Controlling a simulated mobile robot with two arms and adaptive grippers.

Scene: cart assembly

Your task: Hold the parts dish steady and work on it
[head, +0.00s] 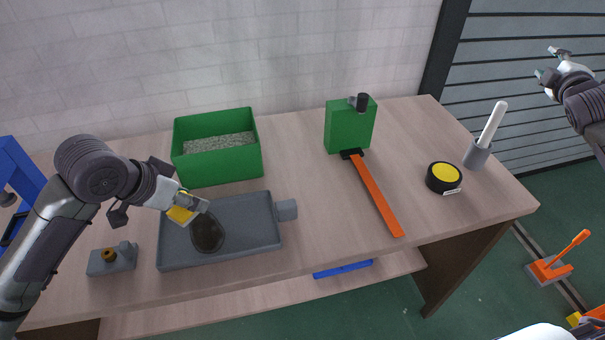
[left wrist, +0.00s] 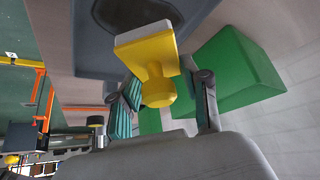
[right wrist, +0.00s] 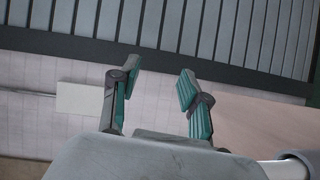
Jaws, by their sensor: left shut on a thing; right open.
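The parts dish (head: 262,230) is a shallow grey tray with a stub handle on its right side, lying on the bench. A dark oval patch (head: 207,233) is on its floor. My left gripper (head: 172,202) is over the dish's back left part, shut on the knob of a yellow tool (left wrist: 147,55) with a pale pad. The tool also shows in the head view (head: 180,215). Whether the pad touches the dish is unclear. My right gripper (head: 549,64) is open and empty, in the air beyond the bench's right end; its parted fingers show in the right wrist view (right wrist: 158,88).
A green bin (head: 218,168) of grey granules stands behind the dish. A grey block with a brass-coloured piece (head: 112,260) sits front left. A green box (head: 349,128), an orange bar (head: 376,195), a yellow-topped black disc (head: 444,177) and a grey holder with a white stick (head: 477,154) stand to the right.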

